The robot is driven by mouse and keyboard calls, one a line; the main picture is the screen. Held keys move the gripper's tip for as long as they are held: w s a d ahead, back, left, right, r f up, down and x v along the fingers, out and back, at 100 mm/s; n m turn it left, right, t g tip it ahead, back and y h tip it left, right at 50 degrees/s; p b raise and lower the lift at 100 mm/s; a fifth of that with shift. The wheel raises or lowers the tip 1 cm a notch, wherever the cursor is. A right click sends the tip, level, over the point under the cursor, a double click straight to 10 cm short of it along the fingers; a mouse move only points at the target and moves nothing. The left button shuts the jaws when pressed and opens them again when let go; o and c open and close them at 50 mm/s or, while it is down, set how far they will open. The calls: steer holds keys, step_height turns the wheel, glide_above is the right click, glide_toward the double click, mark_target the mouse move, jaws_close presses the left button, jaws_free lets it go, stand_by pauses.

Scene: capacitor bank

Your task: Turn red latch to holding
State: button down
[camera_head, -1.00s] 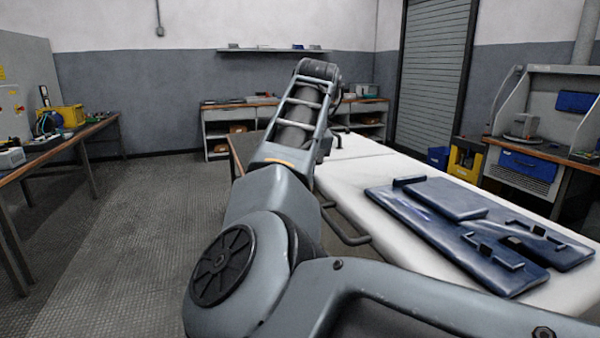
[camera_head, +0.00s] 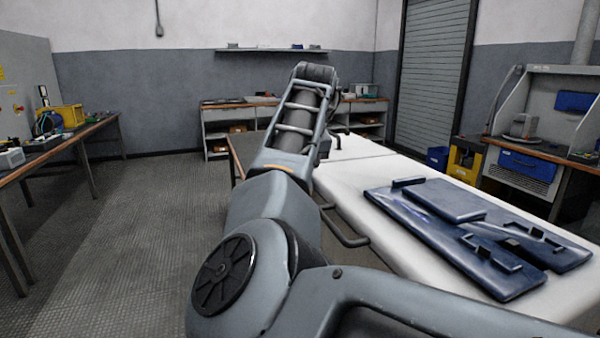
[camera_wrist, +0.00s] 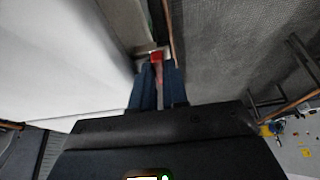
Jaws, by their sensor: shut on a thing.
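The red latch (camera_wrist: 157,58) shows in the wrist view as a small red piece at the top centre, with a narrow reddish strip running down between my fingers. My gripper (camera_wrist: 158,74) has its two dark blue fingers on either side of it and is shut on it. The latch's angle and its mounting are too small to make out. In the head view my arm's far end hides the latch, and the gripper cannot be made out there.
A long white-topped table (camera_head: 385,205) runs along the right of my arm, with dark blue panels (camera_head: 480,235) on it. A side handle (camera_head: 345,232) sticks out near my arm. A workbench (camera_head: 75,140) stands at the left. The floor (camera_head: 140,230) between is clear.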

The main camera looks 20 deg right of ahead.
steer(key=m+p, duration=0.1)
steer(key=m+h+p, duration=0.1)
steer(key=m+p, duration=0.1)
steer(key=p, duration=0.1)
steer(key=shift+a+r, duration=0.15)
steer(key=shift+r, duration=0.1)
steer(key=m+h+p, duration=0.1)
steer(key=m, duration=0.1)
steer(key=m+g+p, duration=0.1)
steer(key=m+p, duration=0.1)
steer(key=m, duration=0.1)
steer(key=shift+w+a+f+h, duration=0.1)
steer(key=shift+w+a+h, duration=0.1)
steer(key=shift+h, duration=0.2)
steer(key=m, duration=0.2)
steer(key=m+g+h, duration=0.1)
steer(key=m, duration=0.1)
steer(key=shift+w+a+f+m, duration=0.1)
steer(key=shift+w+f+m, duration=0.05)
steer(key=shift+m, duration=0.15)
steer(key=shift+w+m+g+h+b, duration=0.15)
steer(key=shift+m+g+b, duration=0.35)
steer(key=shift+m, duration=0.6)
steer(key=shift+w+m+g+h+b, duration=0.15)
steer(key=shift+m+g+b, duration=0.35)
steer(key=shift+m, duration=0.6)
steer(key=shift+s, duration=0.1)
steer(key=c, duration=1.4)
jaws_free()
steer(key=shift+a, duration=0.1)
